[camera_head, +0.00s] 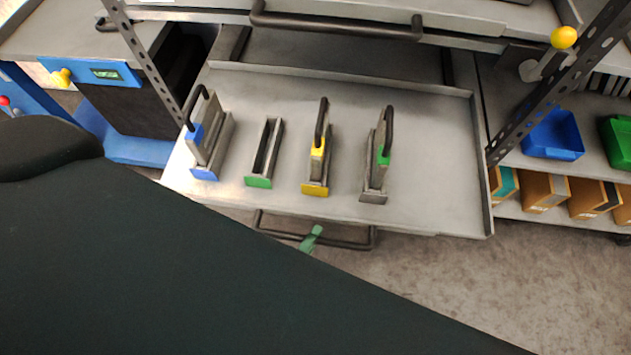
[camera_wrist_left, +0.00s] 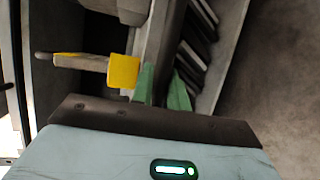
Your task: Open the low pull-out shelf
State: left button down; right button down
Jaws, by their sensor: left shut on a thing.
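The low pull-out shelf (camera_head: 435,165) is a grey metal tray with a raised rim, standing out from the rack in the head view. Its dark bar handle (camera_head: 350,244) runs along the front edge. My left gripper (camera_head: 312,237) has its green fingertips at the middle of this handle and is shut on it. In the left wrist view the green fingers (camera_wrist_left: 163,88) are close together, with the grip itself partly hidden. My dark arm covers the lower left of the head view. My right gripper is not in view.
On the shelf stand a blue holder (camera_head: 206,174), a green empty-looking slot (camera_head: 259,181), a yellow holder (camera_head: 315,189) and a grey one (camera_head: 373,197). A higher handle (camera_head: 335,24) is above. Blue bin (camera_head: 555,135) and boxes are at right. Floor is clear in front.

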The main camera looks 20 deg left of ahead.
pick_arm(q)
jog(key=shift+s+d, duration=0.25)
jog(key=shift+s, duration=0.7)
jog(key=shift+s+d, duration=0.25)
jog(key=shift+s, duration=0.7)
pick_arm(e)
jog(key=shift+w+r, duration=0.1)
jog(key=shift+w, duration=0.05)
pick_arm(q)
jog(key=c, duration=1.4)
grip_release()
jog(key=shift+o, duration=0.2)
jog(key=shift+s, duration=0.1)
